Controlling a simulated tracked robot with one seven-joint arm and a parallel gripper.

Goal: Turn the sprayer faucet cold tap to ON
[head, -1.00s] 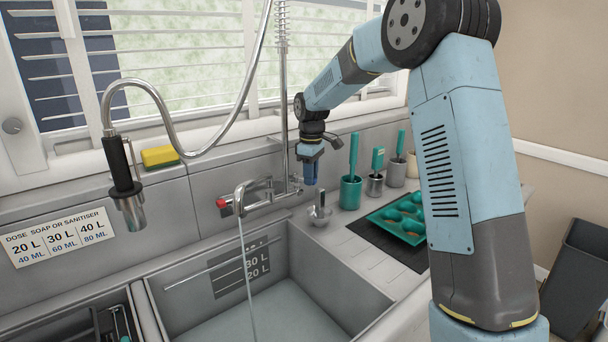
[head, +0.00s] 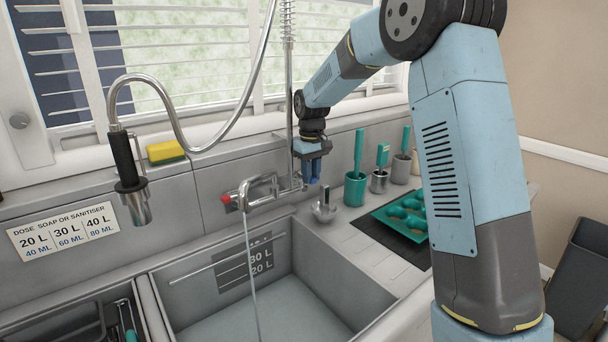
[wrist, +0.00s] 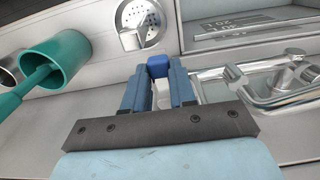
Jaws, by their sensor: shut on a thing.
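The sprayer faucet (head: 262,190) is a chrome wall mixer above the sink, with a red-ended tap (head: 228,200) on its left and a thin stream of water falling from its spout. My gripper (head: 312,182) points down at the mixer's right end. In the wrist view, my gripper (wrist: 160,84) is shut on a small blue-ended piece, the cold tap (wrist: 157,66), which shows between the blue fingertips. The chrome mixer body (wrist: 272,88) lies to the right of them. In the head view the fingers hide the cold tap, and its exact angle cannot be told.
The sprayer head (head: 129,175) hangs from its hose at left. A yellow sponge (head: 166,151) is on the ledge. The sink (head: 215,325) lies below.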

